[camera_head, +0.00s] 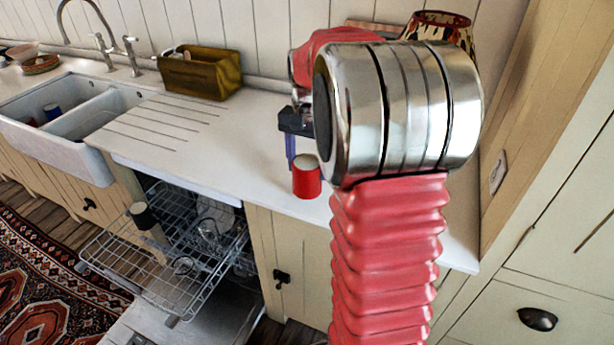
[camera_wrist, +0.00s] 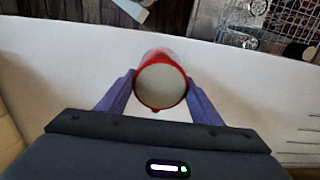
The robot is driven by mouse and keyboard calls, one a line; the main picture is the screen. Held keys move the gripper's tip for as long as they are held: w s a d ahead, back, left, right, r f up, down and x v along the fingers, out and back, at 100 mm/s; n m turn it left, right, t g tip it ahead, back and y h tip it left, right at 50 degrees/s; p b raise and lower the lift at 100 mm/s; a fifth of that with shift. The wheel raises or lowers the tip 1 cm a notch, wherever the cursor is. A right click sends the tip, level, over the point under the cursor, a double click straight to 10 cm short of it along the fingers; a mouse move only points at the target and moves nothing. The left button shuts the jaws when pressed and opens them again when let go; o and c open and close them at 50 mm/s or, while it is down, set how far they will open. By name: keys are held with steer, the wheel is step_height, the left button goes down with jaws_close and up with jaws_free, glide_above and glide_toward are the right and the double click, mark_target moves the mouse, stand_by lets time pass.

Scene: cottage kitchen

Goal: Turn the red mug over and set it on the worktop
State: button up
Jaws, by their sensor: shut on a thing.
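The red mug (camera_head: 307,180) shows in the head view near the front edge of the white worktop (camera_head: 215,150), with a pale round end facing up. In the wrist view the mug (camera_wrist: 161,85) sits between the two purple fingers of my gripper (camera_wrist: 160,82), its pale disc ringed in red and turned to the camera. I cannot tell whether that disc is the inside or the base. My gripper is shut on the mug's sides. In the head view one finger (camera_head: 291,150) shows; the rest is hidden behind my arm. I cannot tell whether the mug touches the worktop.
An open dishwasher with a wire rack (camera_head: 170,250) lies below the worktop, left of the mug. A white double sink (camera_head: 75,120) and a brown box (camera_head: 200,73) are farther left. A patterned vessel (camera_head: 440,22) stands behind my arm. The grooved drainer area is clear.

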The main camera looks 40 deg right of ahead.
steer(key=shift+f, duration=1.85)
steer(key=o, duration=1.3)
step_height(320, 180, up, 12)
steer(key=shift+f, duration=0.1)
